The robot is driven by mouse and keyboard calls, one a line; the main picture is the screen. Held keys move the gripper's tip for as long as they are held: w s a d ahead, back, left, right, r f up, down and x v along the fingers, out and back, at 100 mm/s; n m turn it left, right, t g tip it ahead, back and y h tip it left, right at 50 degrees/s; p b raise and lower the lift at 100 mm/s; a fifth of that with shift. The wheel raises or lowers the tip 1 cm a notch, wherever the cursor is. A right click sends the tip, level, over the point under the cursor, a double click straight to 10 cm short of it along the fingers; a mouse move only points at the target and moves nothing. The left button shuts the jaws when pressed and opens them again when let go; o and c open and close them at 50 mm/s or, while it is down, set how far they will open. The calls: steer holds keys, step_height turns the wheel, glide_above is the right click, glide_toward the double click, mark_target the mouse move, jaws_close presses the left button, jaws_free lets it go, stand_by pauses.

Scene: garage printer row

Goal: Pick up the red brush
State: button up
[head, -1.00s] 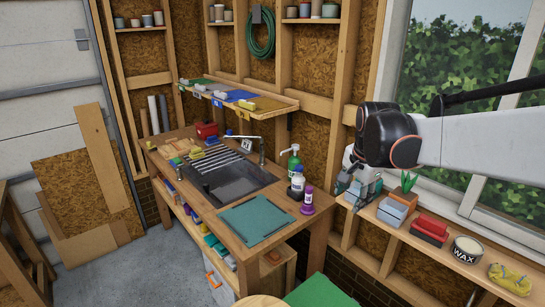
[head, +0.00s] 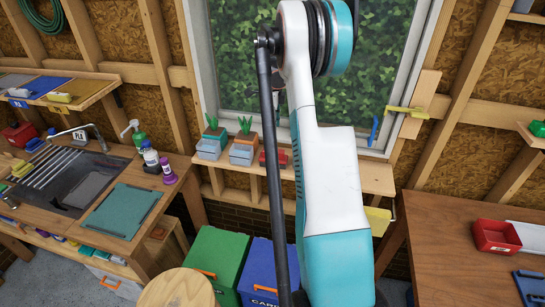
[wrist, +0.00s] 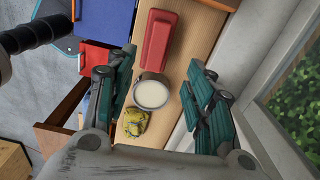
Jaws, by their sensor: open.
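The red brush (wrist: 159,40) lies on the wooden window shelf in the wrist view, a long red block with a darker red raised part. In the head view a red piece of it (head: 268,157) shows beside the plant pots, partly hidden by my arm. My gripper (wrist: 162,68) is open and empty above the shelf, its teal-padded fingers spread to either side. The brush is ahead of the fingertips, toward the top of the wrist picture, apart from them. In the head view my gripper is hidden behind my arm.
A round wax tin (wrist: 151,94) and a yellow sponge (wrist: 136,122) lie between the fingers in the wrist view. Two potted plants (head: 243,147) stand left of the brush. The window frame (wrist: 245,70) runs close along the shelf's right side in the wrist view.

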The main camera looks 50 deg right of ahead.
glide_above(273, 150)
steer(key=f, duration=0.7)
steer(key=shift+w+f, duration=0.2)
steer(key=shift+w, duration=0.15)
steer(key=shift+s+f+p, duration=0.2)
steer(key=shift+f+p, duration=0.05)
steer(key=shift+f, duration=1.1)
steer(key=shift+s+f+p, duration=0.2)
steer(key=shift+f+p, duration=0.05)
steer(key=shift+f, duration=1.05)
steer(key=shift+c, duration=0.5)
jaws_close()
